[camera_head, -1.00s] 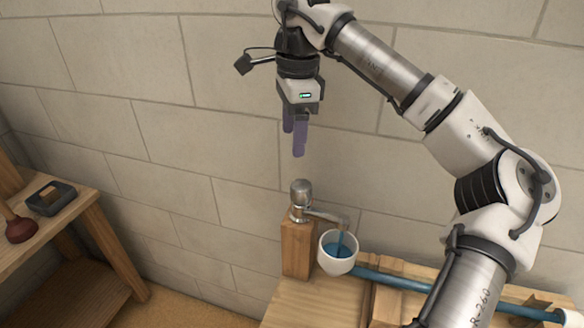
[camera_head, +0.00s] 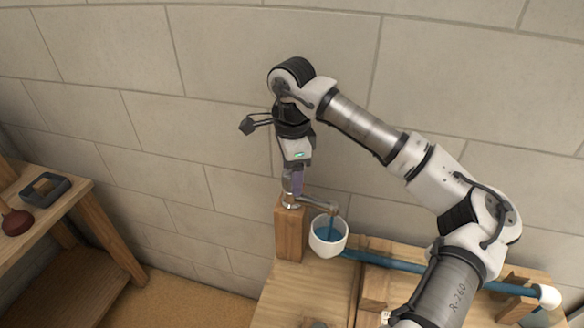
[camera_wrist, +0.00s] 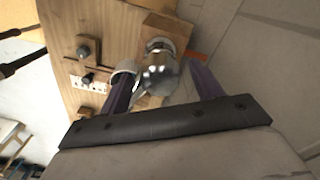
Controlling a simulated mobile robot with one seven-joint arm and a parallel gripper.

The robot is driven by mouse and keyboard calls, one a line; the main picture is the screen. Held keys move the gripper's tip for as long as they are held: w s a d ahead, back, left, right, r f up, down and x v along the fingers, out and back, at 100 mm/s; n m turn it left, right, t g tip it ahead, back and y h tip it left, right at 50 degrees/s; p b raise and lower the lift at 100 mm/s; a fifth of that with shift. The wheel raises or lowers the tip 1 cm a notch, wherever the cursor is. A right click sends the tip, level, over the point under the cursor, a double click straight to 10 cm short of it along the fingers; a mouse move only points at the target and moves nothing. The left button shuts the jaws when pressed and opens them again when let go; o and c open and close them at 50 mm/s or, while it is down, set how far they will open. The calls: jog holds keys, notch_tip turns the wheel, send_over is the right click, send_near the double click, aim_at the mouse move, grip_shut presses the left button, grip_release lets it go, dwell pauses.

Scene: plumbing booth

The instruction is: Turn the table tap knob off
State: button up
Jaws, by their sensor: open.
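The metal tap (camera_head: 318,203) stands on a wooden post at the back of the table, its spout over a white cup, with blue water running. In the wrist view the shiny round tap knob (camera_wrist: 160,72) lies between the two purple fingers of my gripper (camera_wrist: 160,88). My gripper (camera_head: 293,186) points down over the tap, its fingers open around the knob. In the head view the fingers mostly hide the knob. I cannot tell whether either finger touches it.
The white cup (camera_head: 328,236) holds blue water beside the post (camera_head: 289,234). A blue pipe (camera_head: 395,262) runs right along the wooden table (camera_head: 290,300). A stone wall is close behind. A side shelf at left holds a plunger (camera_head: 17,222) and a dark tray (camera_head: 45,189).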

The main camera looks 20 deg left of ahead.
jog(key=shift+f, duration=0.25)
jog(key=shift+c, duration=0.2)
jog(key=c, duration=1)
jog(key=shift+o, duration=0.2)
